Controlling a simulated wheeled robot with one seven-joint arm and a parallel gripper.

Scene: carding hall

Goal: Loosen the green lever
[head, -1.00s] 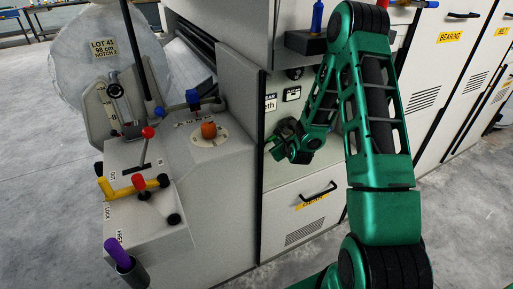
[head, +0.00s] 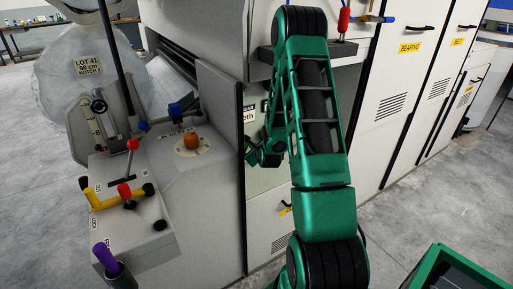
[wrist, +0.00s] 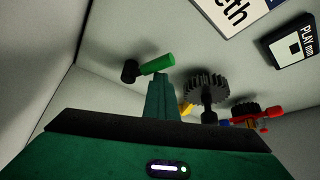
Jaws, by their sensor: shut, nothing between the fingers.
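The green lever (wrist: 157,65) shows in the wrist view as a short green handle on a black hub (wrist: 130,72), against a pale wall. My gripper (wrist: 160,80) is shut and empty, its fingertips just below the handle in the picture; I cannot tell whether they touch it. In the head view my gripper (head: 264,152) is beside the grey side panel of the machine, partly hidden by my own arm. The green lever cannot be made out in the head view.
In the wrist view a dark toothed gear (wrist: 207,90) and a red-handled part (wrist: 255,116) sit right of my fingers.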

